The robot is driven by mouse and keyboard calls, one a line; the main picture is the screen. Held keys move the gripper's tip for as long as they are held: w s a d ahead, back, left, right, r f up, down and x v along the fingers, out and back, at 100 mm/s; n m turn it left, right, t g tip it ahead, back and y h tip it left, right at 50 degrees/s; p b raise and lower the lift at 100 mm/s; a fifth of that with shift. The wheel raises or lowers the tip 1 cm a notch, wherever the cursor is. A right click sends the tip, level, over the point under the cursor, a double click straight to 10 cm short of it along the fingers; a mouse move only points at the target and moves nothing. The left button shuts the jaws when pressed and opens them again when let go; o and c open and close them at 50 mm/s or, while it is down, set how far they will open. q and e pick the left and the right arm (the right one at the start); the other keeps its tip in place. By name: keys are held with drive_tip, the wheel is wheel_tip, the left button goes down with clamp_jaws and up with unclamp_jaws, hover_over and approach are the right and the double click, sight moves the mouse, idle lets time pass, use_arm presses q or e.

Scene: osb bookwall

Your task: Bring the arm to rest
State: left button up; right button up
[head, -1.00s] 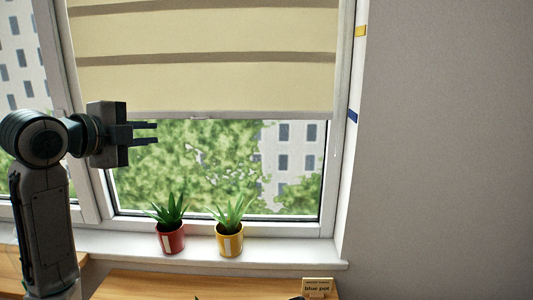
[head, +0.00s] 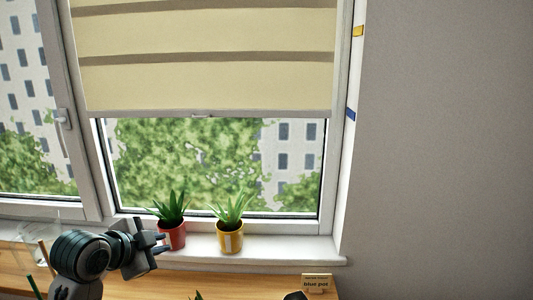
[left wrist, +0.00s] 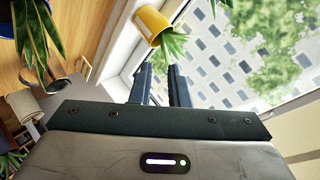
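My left gripper (head: 165,243) is low at the left in the head view, in front of the window sill, and overlaps the left side of the red pot (head: 178,238). I cannot tell from this view whether it touches the pot. In the left wrist view its two fingers (left wrist: 159,68) stand apart with nothing between them. The red pot and the yellow pot (head: 230,243), each with a green plant, stand upright on the sill (head: 285,248). The yellow pot also shows in the left wrist view (left wrist: 152,24), beyond the fingertips. My right gripper is not in view.
A striped blind (head: 205,85) covers the upper window. A clear container (head: 35,240) and sticks are at the left. The sill right of the yellow pot is free.

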use_arm(q)
drive_tip(key=s+a+f+n+g+y, duration=0.1)
drive_tip(key=s+f+n+g+y, duration=0.3)
drive_tip(key=s+f, duration=0.75)
drive_tip(key=s+a+f+n+g+h, duration=0.1)
drive_tip(key=s+f+n, duration=0.4)
drive_tip(key=s+f, duration=0.65)
drive_tip(key=s+a+f+n+g+y, duration=0.1)
drive_tip(key=s+f+n+g, duration=0.25)
drive_tip(key=s+f, duration=0.55)
wheel_tip(320, 180, down, 29)
drive_tip(key=s+a, duration=0.1)
drive_tip(key=a, duration=0.2)
drive_tip(key=s+a+f+n+g, duration=0.1)
drive_tip(key=s+f, duration=1.7)
drive_tip(key=shift+s+f, duration=0.15)
drive_tip(key=shift+f, duration=0.05)
